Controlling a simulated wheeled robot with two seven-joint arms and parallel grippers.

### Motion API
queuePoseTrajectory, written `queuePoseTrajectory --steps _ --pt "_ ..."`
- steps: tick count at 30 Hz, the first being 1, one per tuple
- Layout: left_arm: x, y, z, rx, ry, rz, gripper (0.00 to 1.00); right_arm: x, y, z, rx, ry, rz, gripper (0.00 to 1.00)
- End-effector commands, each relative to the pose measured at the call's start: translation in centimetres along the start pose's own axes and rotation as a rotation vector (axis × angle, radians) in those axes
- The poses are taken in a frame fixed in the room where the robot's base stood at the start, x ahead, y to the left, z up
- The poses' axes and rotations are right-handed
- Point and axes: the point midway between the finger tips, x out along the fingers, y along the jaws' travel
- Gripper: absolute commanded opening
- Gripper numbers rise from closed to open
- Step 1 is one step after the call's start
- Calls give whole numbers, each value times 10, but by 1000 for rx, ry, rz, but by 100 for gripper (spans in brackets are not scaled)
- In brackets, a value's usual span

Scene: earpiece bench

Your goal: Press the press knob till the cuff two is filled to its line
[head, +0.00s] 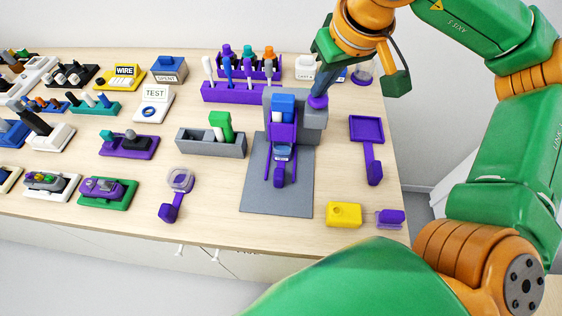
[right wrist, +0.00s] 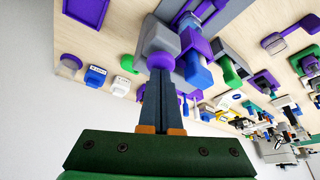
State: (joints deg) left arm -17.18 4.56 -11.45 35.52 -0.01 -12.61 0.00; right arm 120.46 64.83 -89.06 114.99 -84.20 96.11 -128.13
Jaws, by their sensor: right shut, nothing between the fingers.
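The press is a grey stand (head: 313,121) on a grey base plate (head: 262,190), with a blue block (head: 283,107) and a purple frame at its front. The purple press knob (head: 318,102) sits at the stand's top right; it also shows in the right wrist view (right wrist: 160,61). My right gripper (head: 321,92) is shut and empty, its fingertips at the top of the knob and seemingly touching it. A small pale, clear piece (head: 283,152) sits in the purple frame; I cannot tell whether it is cuff two, nor read a line. My left gripper is out of view.
A purple rack (head: 240,92) with several coloured pens stands behind left. A grey tray (head: 211,144) is left of the press. A purple paddle (head: 367,131) lies to the right. A yellow block (head: 344,214) lies near the front edge.

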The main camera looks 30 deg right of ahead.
Motion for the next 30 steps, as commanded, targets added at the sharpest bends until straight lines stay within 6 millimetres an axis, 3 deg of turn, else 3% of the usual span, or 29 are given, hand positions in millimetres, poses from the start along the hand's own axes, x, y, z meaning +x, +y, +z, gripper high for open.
queuePoseTrajectory --steps 10,30 --pt "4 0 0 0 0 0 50 4 0 2 0 -2 0 0" --pt "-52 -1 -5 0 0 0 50 -57 0 -24 -1 -1 -1 0"
